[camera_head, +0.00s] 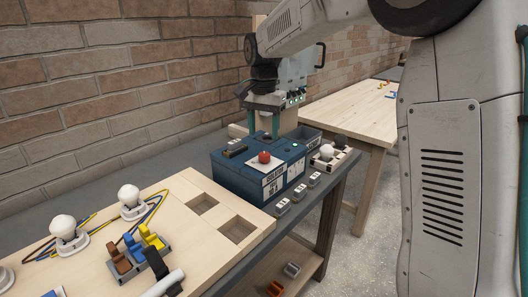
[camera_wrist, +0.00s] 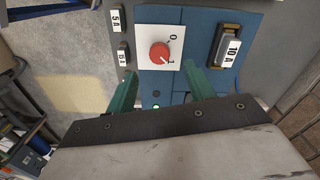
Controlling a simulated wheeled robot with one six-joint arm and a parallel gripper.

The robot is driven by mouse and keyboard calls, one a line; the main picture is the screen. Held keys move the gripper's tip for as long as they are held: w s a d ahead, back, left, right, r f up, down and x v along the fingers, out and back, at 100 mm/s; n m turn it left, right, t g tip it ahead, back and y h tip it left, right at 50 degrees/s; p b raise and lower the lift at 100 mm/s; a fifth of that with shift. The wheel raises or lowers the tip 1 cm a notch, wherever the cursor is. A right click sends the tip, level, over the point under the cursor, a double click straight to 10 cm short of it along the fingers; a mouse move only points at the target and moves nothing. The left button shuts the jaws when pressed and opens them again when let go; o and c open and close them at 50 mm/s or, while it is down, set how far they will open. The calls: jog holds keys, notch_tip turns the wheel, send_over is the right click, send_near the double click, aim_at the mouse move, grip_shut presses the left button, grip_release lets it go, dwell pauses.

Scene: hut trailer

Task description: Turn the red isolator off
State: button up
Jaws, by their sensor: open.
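The red isolator knob (camera_head: 264,157) sits on a white plate on top of a blue box (camera_head: 232,173) on the bench. In the wrist view the knob (camera_wrist: 160,53) lies between marks 0 and 1, and its pale pointer line appears to face the 1. My gripper (camera_head: 268,124) is above the back of the box. In the wrist view its two green fingers (camera_wrist: 163,88) are spread apart with nothing between them. The fingertips are near the lower edge of the white plate, and the knob is beyond them, apart from both.
A wooden board (camera_head: 185,215) with bulbs (camera_head: 130,199) and coloured levers (camera_head: 140,250) is left. Several small fuses (camera_head: 299,193) line the bench edge. A brick wall stands behind.

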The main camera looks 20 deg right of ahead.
aim_at(264, 155)
notch_tip(264, 155, down, 7)
jog(key=shift+f, duration=0.2)
dwell(0.3)
jog(key=c, duration=1)
